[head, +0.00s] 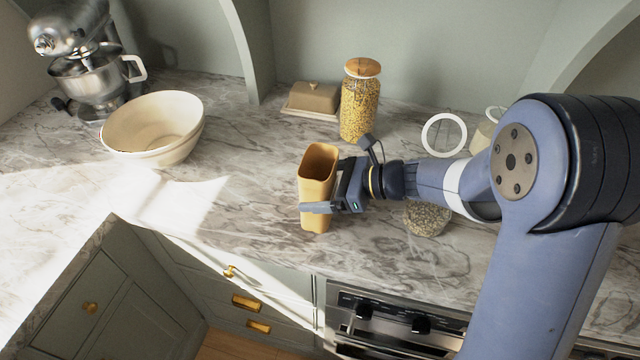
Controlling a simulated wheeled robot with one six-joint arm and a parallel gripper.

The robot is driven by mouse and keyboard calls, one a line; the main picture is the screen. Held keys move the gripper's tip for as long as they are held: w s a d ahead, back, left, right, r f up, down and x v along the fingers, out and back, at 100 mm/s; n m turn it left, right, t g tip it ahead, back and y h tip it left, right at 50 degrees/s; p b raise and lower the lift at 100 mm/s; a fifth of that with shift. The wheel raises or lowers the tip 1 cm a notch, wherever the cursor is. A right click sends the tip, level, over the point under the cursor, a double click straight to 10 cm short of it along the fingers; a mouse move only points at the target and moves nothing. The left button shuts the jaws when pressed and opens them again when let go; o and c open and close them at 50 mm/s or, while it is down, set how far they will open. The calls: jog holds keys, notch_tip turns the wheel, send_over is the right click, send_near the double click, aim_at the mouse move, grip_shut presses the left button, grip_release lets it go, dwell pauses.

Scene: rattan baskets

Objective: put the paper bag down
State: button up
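The paper bag (316,180) is a tall, tan-orange open-topped container, roughly upright, in the middle of the head view. My gripper (328,198) reaches it from the right. One finger lies across the bag's near side; the other is hidden behind the bag. The gripper looks shut on the bag's lower half. The bag's base shows over the marble counter (250,195), not far from its front edge. I cannot tell whether the base touches the counter or hangs a little above it. The inside of the bag looks empty as far as I can see.
A cream bowl (153,128) and a stand mixer (85,60) stand at left. A butter dish (312,98) and a pasta jar (360,100) stand behind the bag. A speckled stone-like object (427,218) sits under my arm. A white ring (444,134) stands behind it. Counter left of the bag is clear.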

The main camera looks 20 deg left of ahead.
aim_at(334, 185)
jog(key=shift+f, duration=0.2)
jog(key=o, duration=0.8)
jog(key=shift+r, duration=0.1)
jog(key=shift+r, duration=0.15)
jog(key=shift+d+r, duration=0.1)
jog(key=shift+d, duration=0.2)
jog(key=b+v, duration=0.1)
jog(key=v, duration=0.6)
jog(key=shift+a, duration=0.1)
